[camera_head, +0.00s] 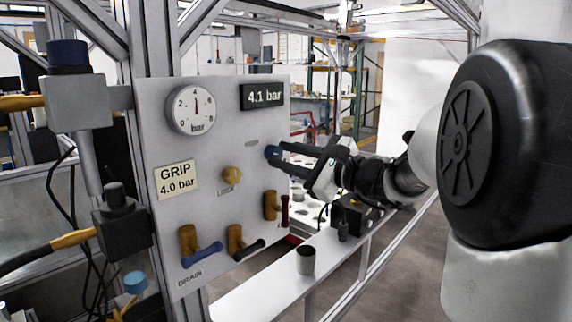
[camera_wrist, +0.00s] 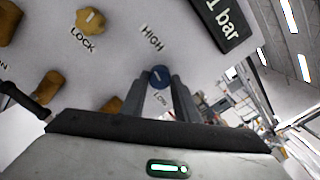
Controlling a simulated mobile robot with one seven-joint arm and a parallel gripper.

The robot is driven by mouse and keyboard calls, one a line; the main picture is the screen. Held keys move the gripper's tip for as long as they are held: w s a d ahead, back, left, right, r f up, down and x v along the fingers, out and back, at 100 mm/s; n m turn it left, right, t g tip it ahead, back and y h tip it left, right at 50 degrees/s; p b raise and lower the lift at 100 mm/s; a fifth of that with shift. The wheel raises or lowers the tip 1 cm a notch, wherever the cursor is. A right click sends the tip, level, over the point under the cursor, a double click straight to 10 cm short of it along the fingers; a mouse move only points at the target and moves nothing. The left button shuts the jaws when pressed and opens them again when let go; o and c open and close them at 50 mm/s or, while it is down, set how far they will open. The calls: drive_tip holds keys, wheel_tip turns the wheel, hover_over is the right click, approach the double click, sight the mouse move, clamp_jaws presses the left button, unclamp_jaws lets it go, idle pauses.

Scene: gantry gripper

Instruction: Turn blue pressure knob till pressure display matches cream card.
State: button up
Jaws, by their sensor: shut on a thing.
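The blue pressure knob (camera_head: 272,152) is on the right part of the grey panel (camera_head: 215,120). My gripper (camera_head: 277,153) comes from the right and is shut on the knob. In the wrist view the knob (camera_wrist: 159,76) sits between the two fingertips (camera_wrist: 160,84), with HIGH and LOW labels around it. The pressure display (camera_head: 262,96) at the panel's top right reads 4.1 bar; only part of it (camera_wrist: 222,22) shows in the wrist view. The cream card (camera_head: 176,180) at the left reads GRIP 4.0 bar.
A round gauge (camera_head: 191,106) is at the panel's top left. A yellow LOCK knob (camera_head: 232,174) is left of my gripper. Several brass valves with levers line the lower panel, one with a blue handle (camera_head: 203,254). A grey cup (camera_head: 305,260) stands on the ledge below.

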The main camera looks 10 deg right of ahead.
idle(0.4)
drive_tip(key=o, duration=1)
drive_tip(key=shift+d, duration=0.1)
drive_tip(key=v, duration=1.7)
drive_tip(key=shift+s+p, duration=0.2)
drive_tip(key=shift+p, duration=0.15)
